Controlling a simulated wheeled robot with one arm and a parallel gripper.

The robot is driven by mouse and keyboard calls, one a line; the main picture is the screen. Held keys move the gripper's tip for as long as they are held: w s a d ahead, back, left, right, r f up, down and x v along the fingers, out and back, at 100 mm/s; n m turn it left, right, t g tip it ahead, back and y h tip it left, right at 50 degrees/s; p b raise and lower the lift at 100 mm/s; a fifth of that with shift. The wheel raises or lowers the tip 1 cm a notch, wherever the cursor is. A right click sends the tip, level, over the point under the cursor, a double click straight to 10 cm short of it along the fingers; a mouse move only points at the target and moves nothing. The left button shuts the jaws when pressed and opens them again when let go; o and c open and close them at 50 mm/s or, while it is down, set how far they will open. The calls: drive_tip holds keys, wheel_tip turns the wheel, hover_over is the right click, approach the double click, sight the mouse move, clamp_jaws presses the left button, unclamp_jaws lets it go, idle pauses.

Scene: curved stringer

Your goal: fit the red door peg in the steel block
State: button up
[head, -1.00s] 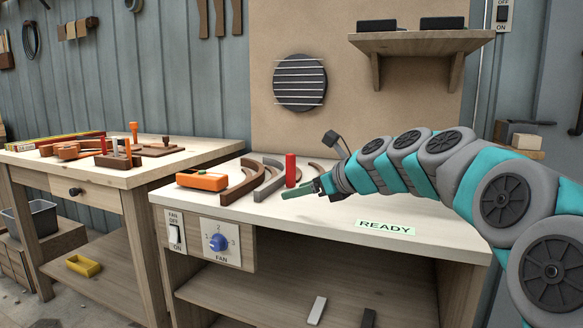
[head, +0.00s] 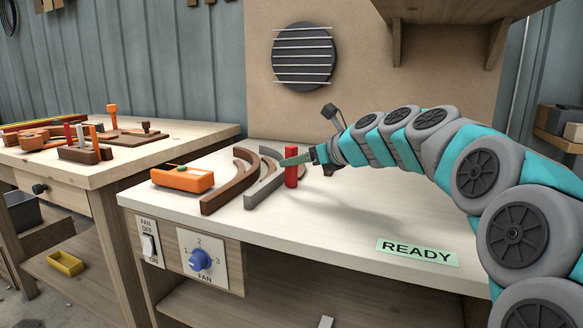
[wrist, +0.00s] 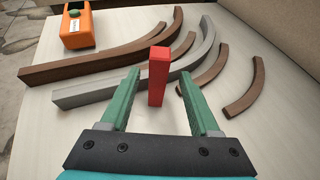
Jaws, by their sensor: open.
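An upright red block (head: 291,170) stands on the right workbench beside the grey curved strip; the wrist view shows it too (wrist: 159,62). My gripper (wrist: 157,76) is open. In the wrist view its green fingers show on either side of the red block, with gaps on both sides. In the head view my gripper (head: 284,160) is level with the block's upper part. A thin red peg (head: 68,134) stands in a brown holder (head: 80,155) on the left table, beside pale and orange ones. I cannot make out a block that is clearly steel.
The grey curved strip (head: 265,186) and several brown curved strips, one at the front (head: 229,195), lie around the red block. An orange box-like tool (head: 183,179) lies to their left. The bench by the READY label (head: 417,251) is clear. A shelf (head: 450,18) hangs above.

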drive_tip(key=x, duration=0.5)
drive_tip(key=shift+s+a+r, duration=0.1)
drive_tip(key=shift+s+r, duration=0.05)
clamp_jaws()
idle(0.4)
